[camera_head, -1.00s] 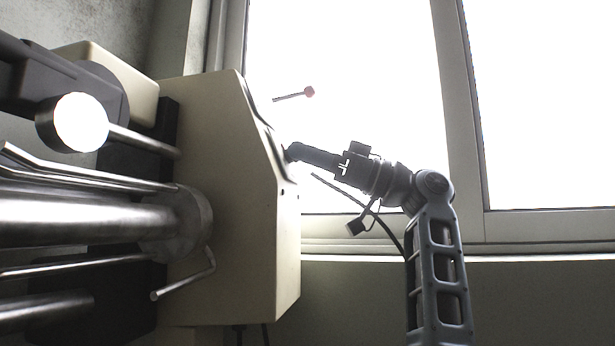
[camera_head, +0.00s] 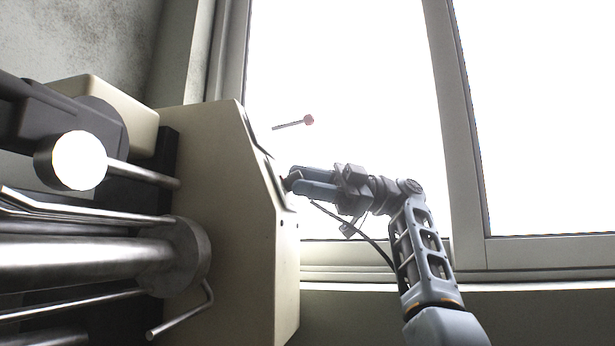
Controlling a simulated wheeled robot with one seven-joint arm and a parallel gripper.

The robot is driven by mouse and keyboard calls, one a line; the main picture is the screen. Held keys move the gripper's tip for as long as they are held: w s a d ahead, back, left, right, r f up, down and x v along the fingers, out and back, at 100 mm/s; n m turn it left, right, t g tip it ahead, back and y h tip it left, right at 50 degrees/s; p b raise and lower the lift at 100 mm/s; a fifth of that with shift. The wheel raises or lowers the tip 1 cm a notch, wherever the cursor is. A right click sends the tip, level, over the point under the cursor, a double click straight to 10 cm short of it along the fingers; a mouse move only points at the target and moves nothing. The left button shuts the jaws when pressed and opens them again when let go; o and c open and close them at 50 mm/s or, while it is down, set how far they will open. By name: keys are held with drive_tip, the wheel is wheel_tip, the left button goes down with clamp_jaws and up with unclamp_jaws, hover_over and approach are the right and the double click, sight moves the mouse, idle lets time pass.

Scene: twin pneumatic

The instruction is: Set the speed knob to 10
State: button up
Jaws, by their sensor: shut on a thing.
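The beige control box (camera_head: 225,200) of the machine stands left of centre, seen from its side. Its slanted front panel (camera_head: 268,170) faces right and shows only edge-on, so its dial marks cannot be read. My gripper (camera_head: 290,182) is at that panel, with both fingers pointing left. The fingers are shut on a small dark part at the panel, seemingly the speed knob (camera_head: 285,183), which is mostly hidden by the fingertips. The knob's setting cannot be seen.
Metal rods and a round white-faced part (camera_head: 79,160) fill the left side. A bright window (camera_head: 350,80) lies behind. The space right of my arm is free.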

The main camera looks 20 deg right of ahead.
idle(0.6)
drive_tip(key=o, duration=1)
drive_tip(key=shift+o, duration=0.2)
drive_tip(key=d, duration=0.7)
drive_tip(key=shift+d+f, duration=0.3)
drive_tip(key=shift+d, duration=0.1)
